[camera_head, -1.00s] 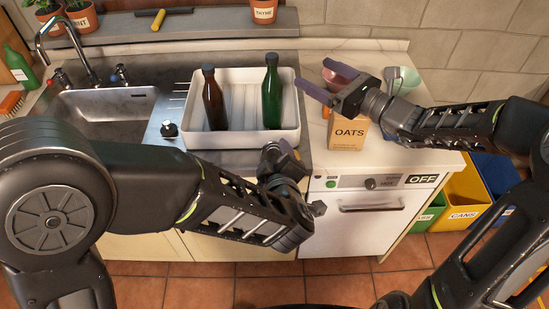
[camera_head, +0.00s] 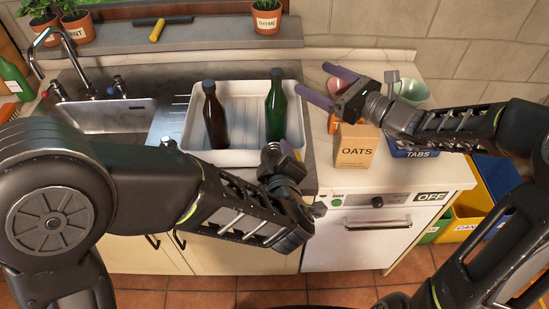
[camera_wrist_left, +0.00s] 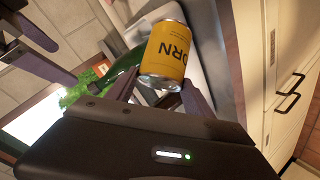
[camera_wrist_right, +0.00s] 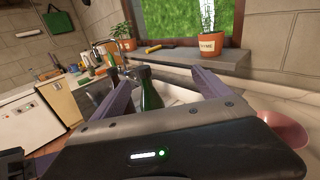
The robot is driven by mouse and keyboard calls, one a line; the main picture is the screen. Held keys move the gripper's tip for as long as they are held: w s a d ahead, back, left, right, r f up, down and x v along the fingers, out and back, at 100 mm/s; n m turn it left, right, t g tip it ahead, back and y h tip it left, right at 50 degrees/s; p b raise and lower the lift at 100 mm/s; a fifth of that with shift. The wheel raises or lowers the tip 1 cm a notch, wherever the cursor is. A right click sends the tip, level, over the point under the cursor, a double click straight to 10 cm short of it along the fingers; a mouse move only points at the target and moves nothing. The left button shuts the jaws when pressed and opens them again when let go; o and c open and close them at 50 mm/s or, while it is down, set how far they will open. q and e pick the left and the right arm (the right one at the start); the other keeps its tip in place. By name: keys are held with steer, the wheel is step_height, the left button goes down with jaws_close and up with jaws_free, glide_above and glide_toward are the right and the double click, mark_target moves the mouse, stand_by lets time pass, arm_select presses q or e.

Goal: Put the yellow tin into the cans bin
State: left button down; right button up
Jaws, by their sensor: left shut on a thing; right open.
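The yellow tin (camera_wrist_left: 167,52), lettered with "ORN" in view, is between the fingers of my left gripper (camera_wrist_left: 160,86) in the left wrist view. That gripper is shut on it. In the head view my left gripper (camera_head: 282,160) is in front of the dish tray, and the tin is hidden there behind my own arm. My right gripper (camera_head: 314,79) is open and empty above the counter, behind the oats box. Its spread fingers also show in the right wrist view (camera_wrist_right: 162,78). The yellow cans bin (camera_head: 464,229) is on the floor at the right, its label partly hidden by my right arm.
A white dish tray (camera_head: 172,157) holds a brown bottle (camera_head: 215,118) and a green bottle (camera_head: 275,108). An oats box (camera_head: 356,147), a blue tabs box (camera_head: 416,151) and bowls crowd the right counter. A green bin (camera_head: 436,229) and a blue bin (camera_head: 497,232) flank the yellow one.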

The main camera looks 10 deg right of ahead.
steer(key=s+a+f+n+g+h, duration=0.2)
steer(key=s+a+f+n+g, duration=0.2)
steer(key=s+f+n, duration=0.4)
steer(key=s+a+f+n+g+h, duration=0.2)
steer(key=s+f+n, duration=0.7)
steer(key=f, duration=1.2)
steer(key=s+a+f+n+g+h, duration=0.3)
steer(key=s+a+f+n+g, duration=0.3)
steer(key=s+f, duration=0.9)
steer(key=shift+a+f+n+g, duration=0.3)
steer(key=shift+n+g, duration=0.4)
steer(key=shift+n, duration=0.7)
